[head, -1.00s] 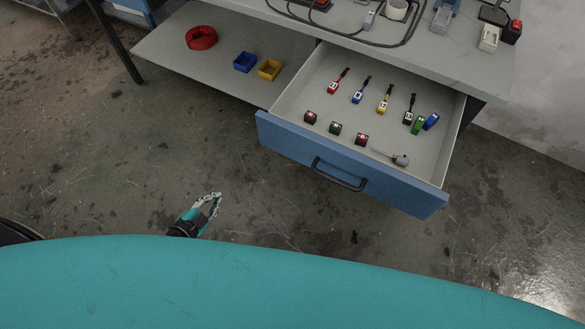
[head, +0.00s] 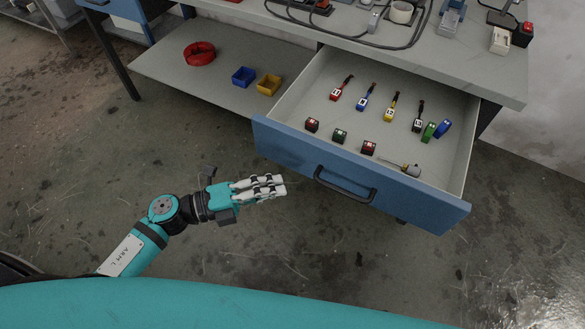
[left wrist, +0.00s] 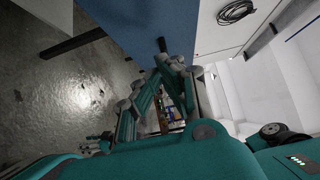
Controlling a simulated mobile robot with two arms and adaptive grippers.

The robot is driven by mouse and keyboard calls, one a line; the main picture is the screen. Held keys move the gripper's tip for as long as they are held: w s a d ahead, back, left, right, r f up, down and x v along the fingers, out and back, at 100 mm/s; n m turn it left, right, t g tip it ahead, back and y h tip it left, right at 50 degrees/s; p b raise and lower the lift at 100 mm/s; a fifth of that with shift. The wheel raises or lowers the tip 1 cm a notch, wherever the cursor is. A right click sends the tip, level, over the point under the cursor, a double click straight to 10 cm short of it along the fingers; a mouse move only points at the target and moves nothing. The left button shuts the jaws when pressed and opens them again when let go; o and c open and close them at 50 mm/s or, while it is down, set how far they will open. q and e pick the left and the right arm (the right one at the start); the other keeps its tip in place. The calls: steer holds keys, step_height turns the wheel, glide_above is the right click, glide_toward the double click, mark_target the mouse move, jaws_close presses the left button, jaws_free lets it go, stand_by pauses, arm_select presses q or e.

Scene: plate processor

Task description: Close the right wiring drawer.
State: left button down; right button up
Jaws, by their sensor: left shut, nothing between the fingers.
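The right wiring drawer (head: 300,105) is pulled well out from under the bench top. Its blue front (head: 420,205) carries a black bar handle (head: 343,187). Inside lie several coloured tools, small blocks and a grey-tipped piece. My left gripper (head: 281,187) is shut and empty. It is left of the handle and appears apart from the drawer front in the head view. In the left wrist view its fingers (left wrist: 170,66) point toward a blue panel (left wrist: 140,22), which looks like the drawer front. My right gripper is not in view.
A grey shelf (head: 160,72) left of the drawer holds a red ring (head: 200,52), a blue bin (head: 243,76) and a yellow bin (head: 268,85). Cables and devices lie on the bench top (head: 440,62). The concrete floor (head: 90,170) before the drawer is clear.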

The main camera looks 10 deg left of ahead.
mark_target(314, 165)
arm_select(q)
steer(key=shift+w+d, duration=0.55)
steer(key=shift+w, duration=0.25)
steer(key=shift+w+d, duration=0.6)
steer(key=shift+w, duration=0.25)
steer(key=shift+w+d, duration=0.55)
steer(key=shift+w, duration=0.25)
steer(key=shift+w, duration=0.1)
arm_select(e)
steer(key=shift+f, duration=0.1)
